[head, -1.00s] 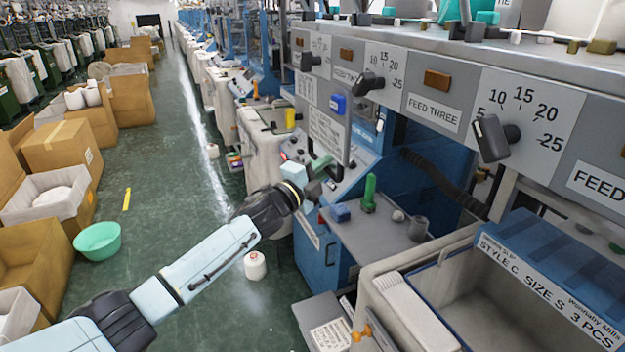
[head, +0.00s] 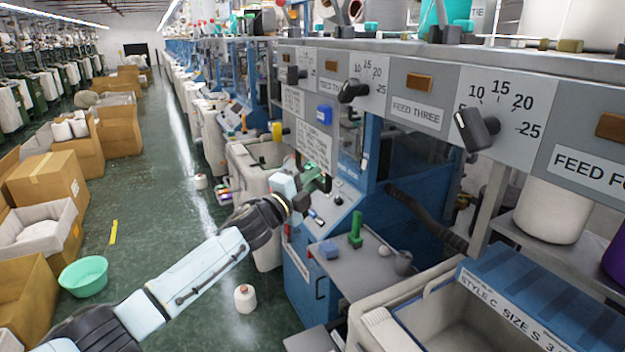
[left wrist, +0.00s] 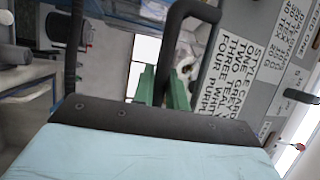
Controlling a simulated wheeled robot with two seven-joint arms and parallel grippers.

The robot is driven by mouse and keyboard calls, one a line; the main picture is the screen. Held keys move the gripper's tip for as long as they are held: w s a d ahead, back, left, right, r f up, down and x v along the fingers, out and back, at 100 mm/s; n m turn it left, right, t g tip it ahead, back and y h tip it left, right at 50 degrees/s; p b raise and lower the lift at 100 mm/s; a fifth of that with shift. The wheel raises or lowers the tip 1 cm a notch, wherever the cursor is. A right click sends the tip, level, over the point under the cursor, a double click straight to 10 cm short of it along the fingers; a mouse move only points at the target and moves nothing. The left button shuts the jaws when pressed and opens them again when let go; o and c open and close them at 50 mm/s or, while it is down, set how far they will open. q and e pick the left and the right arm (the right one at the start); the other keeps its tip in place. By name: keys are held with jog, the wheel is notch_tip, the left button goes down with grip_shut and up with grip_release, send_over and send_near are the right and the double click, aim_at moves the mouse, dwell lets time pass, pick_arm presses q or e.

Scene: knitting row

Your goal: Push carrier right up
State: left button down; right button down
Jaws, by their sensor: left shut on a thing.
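My left gripper (head: 318,178) reaches in from the left to the front of the near blue knitting machine (head: 328,212), close to its sloped control panel. In the left wrist view its green fingers (left wrist: 163,92) are shut on a black bent handle (left wrist: 186,12), which runs up from between them and curves right. The handle's lower end is hidden by my wrist. I cannot tell from these views which part is the carrier, or how the handle joins it.
A grey bin (head: 440,312) stands at the front right. The feed panel (head: 430,88) with dials overhangs from the right. The green floor aisle (head: 150,205) is open, with cardboard boxes (head: 52,178) along it.

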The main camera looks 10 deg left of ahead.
pick_arm(q)
jog(key=shift+r, duration=0.55)
jog(key=c, duration=1.4)
grip_release()
jog(key=shift+c, duration=0.2)
jog(key=shift+o, duration=0.2)
jog(key=shift+f, duration=0.2)
jog(key=shift+f, duration=0.1)
jog(key=b+v, duration=0.2)
jog(key=v, duration=1.1)
jog(key=shift+s+a+f, duration=0.1)
